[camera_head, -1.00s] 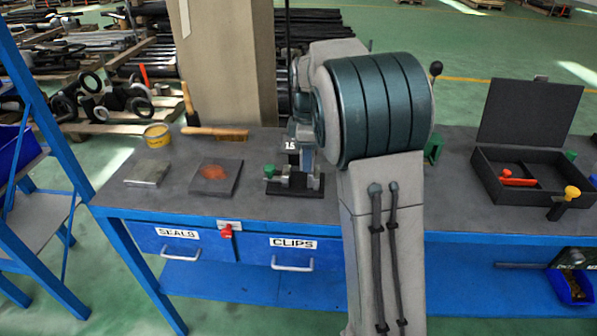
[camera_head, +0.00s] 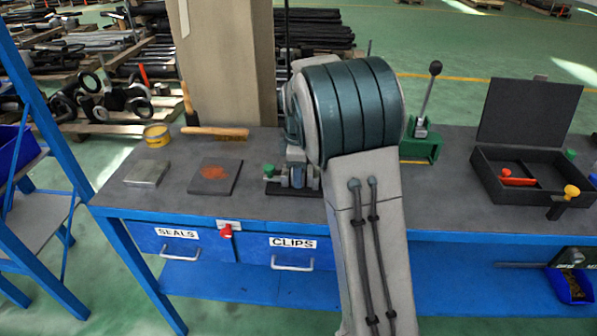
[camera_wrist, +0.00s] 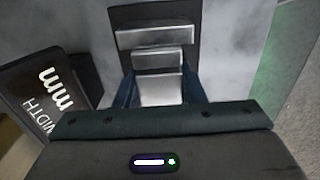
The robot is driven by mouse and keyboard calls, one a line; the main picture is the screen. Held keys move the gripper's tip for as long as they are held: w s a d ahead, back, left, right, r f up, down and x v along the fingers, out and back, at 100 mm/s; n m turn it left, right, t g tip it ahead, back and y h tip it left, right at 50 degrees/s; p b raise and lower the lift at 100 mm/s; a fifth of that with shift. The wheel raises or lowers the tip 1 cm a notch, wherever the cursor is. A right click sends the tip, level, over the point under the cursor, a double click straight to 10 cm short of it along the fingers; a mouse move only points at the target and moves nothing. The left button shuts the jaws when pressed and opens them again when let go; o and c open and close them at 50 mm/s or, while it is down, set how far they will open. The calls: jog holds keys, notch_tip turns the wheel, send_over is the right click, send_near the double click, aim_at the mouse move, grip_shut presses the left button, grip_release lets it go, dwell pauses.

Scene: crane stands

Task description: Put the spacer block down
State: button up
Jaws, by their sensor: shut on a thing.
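My gripper (camera_wrist: 160,86) is shut on a silver metal block, the spacer block (camera_wrist: 160,90), which shows between its two bluish fingers in the wrist view. Just beyond it, silver bars (camera_wrist: 156,37) lie over a dark plate; I cannot tell whether the block touches them. In the head view my gripper is low over the dark fixture (camera_head: 272,187) with a green knob, at the front middle of the bench. My arm hides much of this fixture, and the held block is not clear there.
A display marked WIDTH mm (camera_wrist: 45,100) stands close left of my gripper in the wrist view. A green lever clamp (camera_head: 422,148) and an open black case (camera_head: 490,190) are to the right. A rust-marked dark plate (camera_head: 230,178) and a silver plate (camera_head: 146,174) lie left.

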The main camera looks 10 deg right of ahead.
jog(key=o, duration=1.1)
notch_tip(320, 180, up, 12)
jog(key=p, duration=0.1)
jog(key=s+f+m+t, duration=0.1)
jog(key=s+f+m, duration=0.1)
jog(key=s+m, duration=0.3)
jog(key=s+f+m, duration=0.2)
jog(key=s+m, duration=0.2)
jog(key=s, duration=0.9)
jog(key=s+f+m+t, duration=0.1)
jog(key=s+f+m, duration=0.1)
jog(key=s+m, duration=0.3)
jog(key=shift+s+a+m+t, duration=0.1)
jog(key=shift+s+m+t, duration=0.2)
jog(key=shift+s, duration=1.95)
jog(key=shift+r, duration=0.1)
